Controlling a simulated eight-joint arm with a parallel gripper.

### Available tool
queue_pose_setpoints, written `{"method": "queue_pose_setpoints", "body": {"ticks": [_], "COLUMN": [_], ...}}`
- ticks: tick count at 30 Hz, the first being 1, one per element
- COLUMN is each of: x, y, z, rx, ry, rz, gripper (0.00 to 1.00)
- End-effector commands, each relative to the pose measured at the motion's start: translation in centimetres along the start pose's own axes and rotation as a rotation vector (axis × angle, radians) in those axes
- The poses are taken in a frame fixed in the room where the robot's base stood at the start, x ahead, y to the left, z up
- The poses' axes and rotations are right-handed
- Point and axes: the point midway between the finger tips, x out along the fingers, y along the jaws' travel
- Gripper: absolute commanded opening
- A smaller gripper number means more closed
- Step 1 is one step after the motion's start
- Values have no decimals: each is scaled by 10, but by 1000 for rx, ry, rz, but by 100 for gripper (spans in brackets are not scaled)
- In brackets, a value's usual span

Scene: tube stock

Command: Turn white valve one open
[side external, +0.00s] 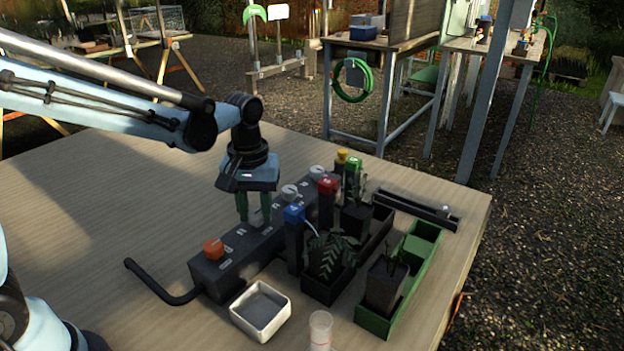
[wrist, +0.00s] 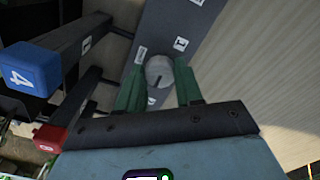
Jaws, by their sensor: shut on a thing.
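A dark manifold block (side external: 231,262) runs diagonally across the table, with several round knobs on top. My gripper (side external: 254,216) points down over it, its green fingers shut on a white valve knob (wrist: 159,71). In the wrist view, the knob sits between the fingers (wrist: 160,90), with a dark slot mark on its face. A small white label (wrist: 181,44) lies beside it; I cannot read its mark for certain. In the side view the fingers partly hide this knob. Two more white knobs (side external: 290,192) (side external: 317,173) and an orange knob (side external: 213,248) stand apart on the block.
Posts with blue (side external: 293,213), red (side external: 327,186) and green (side external: 353,164) caps stand close to the block's right side. Dark and green planters (side external: 410,268), a white tray (side external: 261,333) and a clear cup (side external: 320,328) are nearby.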

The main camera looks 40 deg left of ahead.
Motion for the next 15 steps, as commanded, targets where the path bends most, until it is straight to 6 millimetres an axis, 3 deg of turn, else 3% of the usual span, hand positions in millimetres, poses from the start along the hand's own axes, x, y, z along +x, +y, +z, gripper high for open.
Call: {"method": "queue_pose_setpoints", "body": {"ticks": [14, 15], "x": [-1, -1], "y": [0, 0], "z": [0, 0], "rx": [-17, -17], "ry": [0, 0], "rz": [0, 0], "gripper": [5, 37]}}
